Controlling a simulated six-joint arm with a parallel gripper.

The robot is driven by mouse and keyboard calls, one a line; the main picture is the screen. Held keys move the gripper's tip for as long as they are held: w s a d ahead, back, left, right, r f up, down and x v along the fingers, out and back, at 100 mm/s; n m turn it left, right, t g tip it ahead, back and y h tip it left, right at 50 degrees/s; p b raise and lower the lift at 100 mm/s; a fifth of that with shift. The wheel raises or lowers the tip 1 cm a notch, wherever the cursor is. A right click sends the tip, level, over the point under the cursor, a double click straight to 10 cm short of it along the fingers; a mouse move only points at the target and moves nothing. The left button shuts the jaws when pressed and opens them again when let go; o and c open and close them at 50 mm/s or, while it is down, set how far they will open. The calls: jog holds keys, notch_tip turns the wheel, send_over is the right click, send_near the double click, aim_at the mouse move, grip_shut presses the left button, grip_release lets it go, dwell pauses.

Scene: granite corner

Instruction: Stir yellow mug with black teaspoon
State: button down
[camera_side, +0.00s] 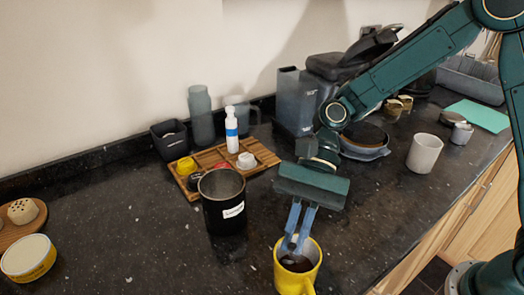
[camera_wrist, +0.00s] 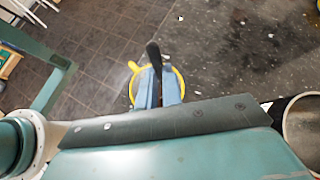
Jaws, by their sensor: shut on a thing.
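The yellow mug (camera_side: 312,283) stands on the dark worktop at the bottom of the side view, with something dark inside. Its yellow rim (camera_wrist: 181,82) also shows around my fingers in the wrist view. My gripper (camera_side: 292,247) points down, its blue fingertips at the mug's opening.
A black canister (camera_side: 224,215) with a white label stands left of the mug. Behind it is a wooden tray (camera_side: 262,158) with a white bottle (camera_side: 232,130). A pale cup (camera_side: 424,153) stands to the right. The worktop's front edge is close to the mug.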

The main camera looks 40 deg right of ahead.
jog(key=shift+w+d, duration=0.2)
jog(key=shift+w+a, duration=0.55)
jog(key=shift+a, duration=0.05)
jog(key=shift+s+a, duration=0.1)
jog(key=shift+s, duration=0.05)
jog(key=shift+s+a, duration=0.45)
jog(key=shift+s+d, duration=0.1)
jog(key=shift+d, duration=0.05)
jog(key=shift+s+d, duration=0.45)
jog(key=shift+w, duration=0.15)
dwell(0.3)
